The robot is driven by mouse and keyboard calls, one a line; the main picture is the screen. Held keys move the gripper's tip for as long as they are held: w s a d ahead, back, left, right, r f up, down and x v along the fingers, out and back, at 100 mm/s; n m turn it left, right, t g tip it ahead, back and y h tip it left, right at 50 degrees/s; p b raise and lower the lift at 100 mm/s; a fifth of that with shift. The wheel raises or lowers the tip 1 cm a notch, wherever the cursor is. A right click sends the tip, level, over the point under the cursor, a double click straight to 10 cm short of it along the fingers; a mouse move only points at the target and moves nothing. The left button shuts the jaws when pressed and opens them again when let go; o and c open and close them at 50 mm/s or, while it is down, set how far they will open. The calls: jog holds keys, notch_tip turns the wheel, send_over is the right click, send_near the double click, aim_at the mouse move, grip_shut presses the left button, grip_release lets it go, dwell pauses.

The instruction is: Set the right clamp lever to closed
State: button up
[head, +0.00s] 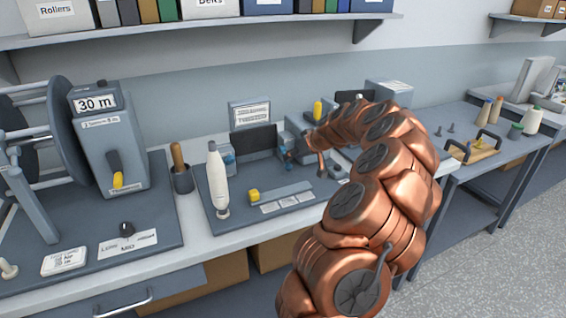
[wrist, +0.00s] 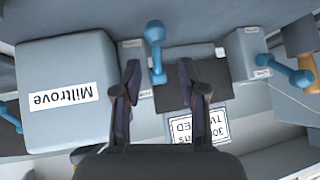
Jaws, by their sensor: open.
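The right clamp lever, a blue lever with a round knob, shows in the wrist view (wrist: 155,52), picture-upright, just beyond and between my fingertips; I see no contact. In the head view it is a small blue spot (head: 289,156) beside my gripper (head: 304,150), partly hidden by it. My gripper (wrist: 158,75) is open and empty, its two dark fingers apart. A second blue lever (wrist: 285,70) slants on a grey block at the right of the wrist view; it shows left of the dark panel in the head view (head: 228,160). The small labels beside the levers are unreadable.
A dark panel (head: 253,140) stands between the levers. A grey box marked Miltrove (wrist: 66,95) fills the left of the wrist view. A white cone (head: 217,180) and a yellow knob (head: 254,195) are on the board's front. A winder (head: 108,145) stands left.

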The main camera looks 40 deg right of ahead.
jog(key=x, duration=0.1)
jog(key=p+x, duration=0.1)
jog(key=x, duration=0.2)
jog(key=shift+w+d+f, duration=0.25)
jog(key=shift+d, duration=0.05)
jog(key=shift+p+x, duration=0.45)
jog(key=shift+x, duration=0.5)
jog(key=shift+a, duration=0.1)
jog(key=c, duration=0.8)
jog(key=shift+f, duration=0.15)
